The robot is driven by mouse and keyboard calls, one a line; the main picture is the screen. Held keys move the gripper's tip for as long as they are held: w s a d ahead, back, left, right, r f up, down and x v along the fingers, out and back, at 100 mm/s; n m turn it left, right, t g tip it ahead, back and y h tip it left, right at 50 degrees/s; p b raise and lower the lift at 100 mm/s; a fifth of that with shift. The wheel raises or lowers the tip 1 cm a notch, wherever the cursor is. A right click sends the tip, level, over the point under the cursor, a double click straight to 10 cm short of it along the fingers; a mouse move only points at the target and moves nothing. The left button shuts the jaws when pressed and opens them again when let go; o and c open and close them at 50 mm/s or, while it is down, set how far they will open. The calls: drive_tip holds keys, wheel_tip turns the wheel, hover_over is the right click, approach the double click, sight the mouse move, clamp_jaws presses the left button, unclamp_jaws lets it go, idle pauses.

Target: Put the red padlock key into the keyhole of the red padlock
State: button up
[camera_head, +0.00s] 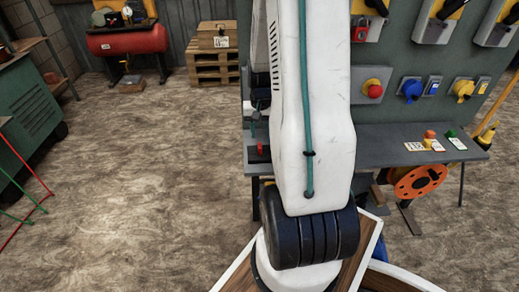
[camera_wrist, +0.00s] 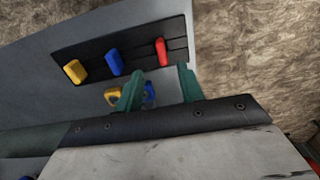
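In the wrist view, a red block-shaped piece (camera_wrist: 161,51), which looks like the red key's head, stands in a dark holder (camera_wrist: 90,52) beside a blue piece (camera_wrist: 114,62) and a yellow piece (camera_wrist: 73,71). My gripper (camera_wrist: 160,82) has two green fingers set apart, with the red piece just beyond the gap, not between the tips. In the head view a small red thing (camera_head: 262,151) shows at the shelf's left part, beside my arm.
A yellow ring-shaped thing (camera_wrist: 112,95) and a blue one (camera_wrist: 149,92) lie near my fingers. The green panel (camera_head: 395,57) carries red, blue and yellow knobs above a grey shelf (camera_head: 375,148) with tagged items (camera_head: 430,134). An orange reel (camera_head: 420,181) hangs below.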

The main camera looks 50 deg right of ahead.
sight(260, 145)
drive_tip(key=f, duration=0.6)
drive_tip(key=shift+a, duration=0.3)
clamp_jaws()
